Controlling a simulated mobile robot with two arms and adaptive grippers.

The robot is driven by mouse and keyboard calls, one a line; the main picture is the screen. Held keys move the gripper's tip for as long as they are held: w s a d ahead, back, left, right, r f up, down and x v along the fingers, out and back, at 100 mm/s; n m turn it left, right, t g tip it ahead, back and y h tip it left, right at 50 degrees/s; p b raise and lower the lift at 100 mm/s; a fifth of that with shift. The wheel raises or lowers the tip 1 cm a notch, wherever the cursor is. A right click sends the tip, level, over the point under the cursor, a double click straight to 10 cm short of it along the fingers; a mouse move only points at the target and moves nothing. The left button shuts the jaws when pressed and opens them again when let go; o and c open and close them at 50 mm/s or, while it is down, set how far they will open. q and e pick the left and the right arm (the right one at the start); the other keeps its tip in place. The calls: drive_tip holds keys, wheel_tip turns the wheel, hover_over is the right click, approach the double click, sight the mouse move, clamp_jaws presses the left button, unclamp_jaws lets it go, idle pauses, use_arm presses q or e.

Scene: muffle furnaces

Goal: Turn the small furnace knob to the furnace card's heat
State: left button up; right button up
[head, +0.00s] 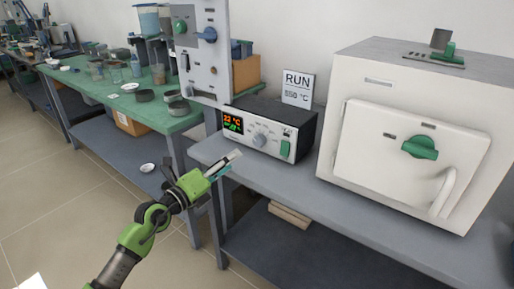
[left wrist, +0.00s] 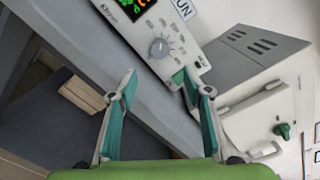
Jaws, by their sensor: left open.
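The control box (head: 268,130) has a dark top, a lit display (head: 233,121) with orange and green digits, a grey round knob (head: 260,140) and a green switch (head: 285,149). In the left wrist view the knob (left wrist: 160,47) lies ahead of the fingertips, apart from them. A white card (head: 298,88) behind the box reads RUN and what looks like 550 °C. My left gripper (head: 228,163) is open and empty, in front of the box near the bench edge. In the left wrist view its teal fingers (left wrist: 158,82) are spread. My right gripper is not in view.
A large white furnace (head: 400,140) with a green door knob (head: 420,147) and handle stands right of the box. A tall grey panel (head: 203,55) with knobs stands left. The grey bench (head: 290,195) is clear before the box. A green bench (head: 180,122) holds containers.

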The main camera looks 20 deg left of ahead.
use_arm(q)
drive_tip(key=b, duration=0.1)
approach(257, 143)
drive_tip(key=shift+x, duration=1.2)
drive_tip(key=b+x, duration=0.1)
drive_tip(key=x, duration=0.4)
drive_tip(key=shift+w+d+b, duration=0.1)
drive_tip(key=shift+w+b, duration=0.15)
drive_tip(key=shift+b, duration=0.15)
drive_tip(key=shift+w+d, duration=0.15)
drive_tip(key=shift+w, duration=0.25)
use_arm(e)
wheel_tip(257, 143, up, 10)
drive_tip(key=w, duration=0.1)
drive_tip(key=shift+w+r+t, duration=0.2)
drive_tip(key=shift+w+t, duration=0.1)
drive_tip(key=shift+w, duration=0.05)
use_arm(q)
drive_tip(key=c, duration=1.1)
